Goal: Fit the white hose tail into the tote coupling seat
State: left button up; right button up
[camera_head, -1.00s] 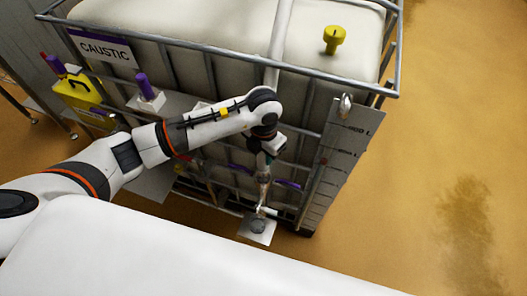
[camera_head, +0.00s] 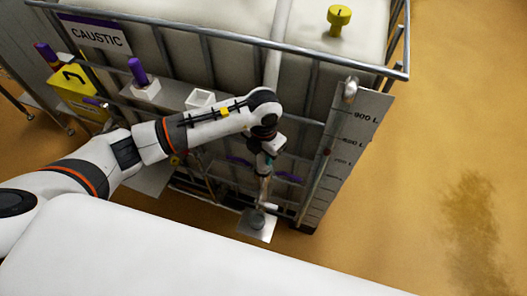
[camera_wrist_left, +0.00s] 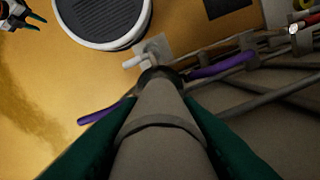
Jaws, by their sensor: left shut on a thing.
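My left gripper (camera_head: 266,168) is shut on a long pale grey-beige cylinder (camera_wrist_left: 160,125), probably the hose tail. The cylinder lies between its dark green fingers in the wrist view and points away from the camera. In the head view this gripper hangs low in front of the tote cage, above a grey round fitting (camera_head: 257,220) on a small square plate (camera_head: 256,236), probably the coupling seat. The plate also shows in the wrist view (camera_wrist_left: 152,46), with a white stub (camera_wrist_left: 135,62) beside it. The cylinder's dark far end hides the fitting; contact cannot be told. My right gripper (camera_wrist_left: 36,22) shows small, its fingers apart.
The caged white tote (camera_head: 190,15) stands behind, with a CAUSTIC sign (camera_head: 97,34) and a yellow cap (camera_head: 339,20). Purple bars (camera_wrist_left: 220,66) (camera_wrist_left: 100,115) and cage rails lie close around the gripper. A level board (camera_head: 345,150) stands at right. Floor beyond is open.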

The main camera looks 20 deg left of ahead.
pick_arm(q)
jog(key=shift+f, duration=0.1)
jog(key=o, duration=1.2)
notch_tip(320, 180, up, 12)
jog(key=shift+b, duration=1.1)
jog(key=shift+f, duration=0.1)
